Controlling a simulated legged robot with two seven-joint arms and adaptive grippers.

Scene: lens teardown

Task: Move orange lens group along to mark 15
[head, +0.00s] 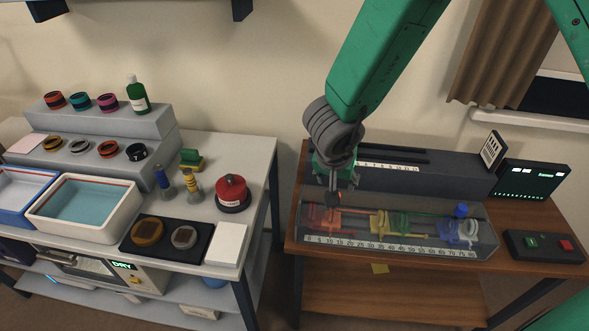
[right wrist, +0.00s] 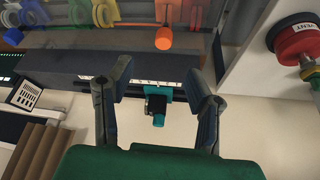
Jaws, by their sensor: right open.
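The orange lens group (head: 322,216) sits near the left, low-number end of a clear-sided case with a number scale (head: 390,247) along its front. In the right wrist view its orange knob (right wrist: 163,39) shows beyond my fingertips. My right gripper (head: 343,190) hangs over the case's left end and partly hides the orange group. In the right wrist view my right gripper (right wrist: 160,85) is open, its fingers apart. A teal and black slider (right wrist: 156,105) on a white scale strip shows between the fingers, apart from them. My left gripper is not in view.
Yellow (head: 380,222), green (head: 400,224), blue (head: 447,229) and white (head: 470,229) groups stand further right in the case. A dark housing (head: 440,172) runs behind it. A button box (head: 543,246) and screen (head: 533,180) are at right. A red vent cap (head: 231,190) stands left.

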